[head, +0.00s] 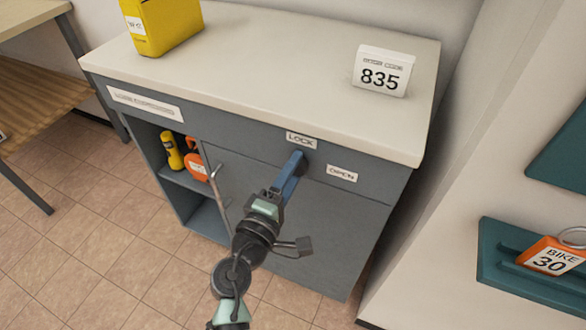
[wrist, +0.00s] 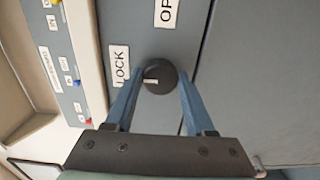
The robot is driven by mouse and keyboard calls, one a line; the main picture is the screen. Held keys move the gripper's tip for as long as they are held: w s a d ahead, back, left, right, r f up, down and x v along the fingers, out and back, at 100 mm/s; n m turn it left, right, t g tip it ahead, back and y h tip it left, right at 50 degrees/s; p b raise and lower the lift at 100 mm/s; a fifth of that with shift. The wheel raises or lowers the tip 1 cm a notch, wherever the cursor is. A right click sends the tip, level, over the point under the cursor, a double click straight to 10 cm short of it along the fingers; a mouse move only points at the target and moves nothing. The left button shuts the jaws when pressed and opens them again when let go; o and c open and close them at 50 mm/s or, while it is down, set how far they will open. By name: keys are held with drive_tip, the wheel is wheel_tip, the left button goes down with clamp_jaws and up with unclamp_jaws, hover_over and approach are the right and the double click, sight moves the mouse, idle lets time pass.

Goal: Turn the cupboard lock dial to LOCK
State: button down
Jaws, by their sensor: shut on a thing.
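The lock dial (wrist: 160,76) is a dark round knob on the grey cupboard front (head: 290,215). Its white pointer mark faces left in the wrist view, toward the LOCK label (wrist: 120,66). The OPEN label (wrist: 166,10) is at the top of that view. In the head view the LOCK label (head: 301,140) is above the dial and the OPEN label (head: 342,173) is to its right. My gripper (wrist: 159,74) is shut on the dial, with one blue finger on each side. In the head view my gripper (head: 297,158) largely hides the dial.
The cupboard top (head: 270,65) holds a yellow box (head: 163,25) and a white 835 sign (head: 381,71). An open shelf at left holds a yellow item (head: 171,151) and an orange item (head: 195,160). A teal wall holder with an orange BIKE 30 tag (head: 550,256) is at right.

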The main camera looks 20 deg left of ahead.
drive_tip(key=shift+f, duration=0.1)
idle(0.3)
drive_tip(key=shift+c, duration=1.2)
unclamp_jaws()
drive_tip(key=s, duration=1.3)
drive_tip(key=shift+a, duration=0.2)
